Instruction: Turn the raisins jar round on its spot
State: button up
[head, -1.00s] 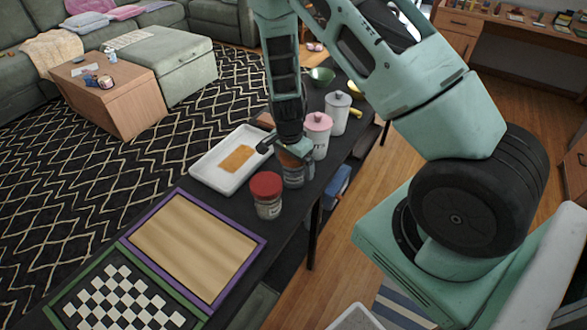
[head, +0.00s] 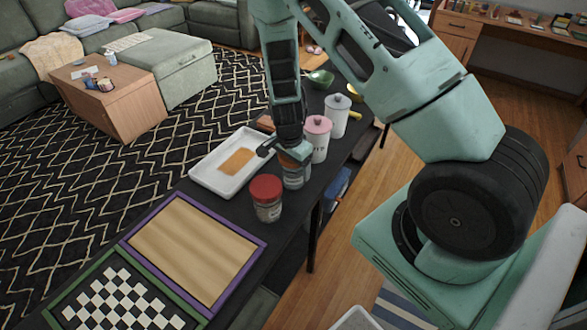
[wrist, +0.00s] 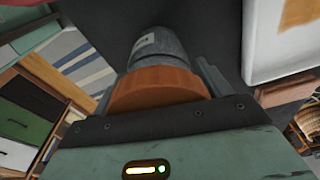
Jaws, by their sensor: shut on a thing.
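The jar in my grasp (head: 294,179), which I take to be the raisins jar, has clear grey sides and stands on the dark table. Its orange-brown lid (wrist: 158,86) fills the middle of the wrist view, with the grey body (wrist: 160,46) beyond it and a small pale label patch on its side. I cannot read the label. My gripper (head: 284,152) points down over this jar and is shut on its lid. In the head view my gripper hides most of the lid.
A red-lidded jar (head: 267,200) stands close in front. A pink canister (head: 317,140) and a white canister (head: 336,115) stand close behind, at the right. A white tray (head: 205,178) lies to the left. A purple-framed board (head: 190,252) lies nearer.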

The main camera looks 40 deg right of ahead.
notch_tip(320, 180, up, 9)
jog(key=shift+f+b, duration=0.2)
jog(key=shift+b, duration=0.15)
jog(key=n, duration=0.2)
jog(key=n+b, duration=0.1)
jog(key=n, duration=0.2)
jog(key=shift+r+n+t, duration=0.3)
jog(key=shift+r+n, duration=0.05)
jog(key=shift+n, duration=0.05)
jog(key=n+b, duration=0.2)
jog(key=n, duration=0.1)
jog(key=shift+w+f+y, duration=0.1)
jog(key=shift+f+y, duration=0.05)
jog(key=shift+y, duration=0.15)
jog(key=shift+a+n, duration=0.1)
jog(key=shift+n, duration=1.1)
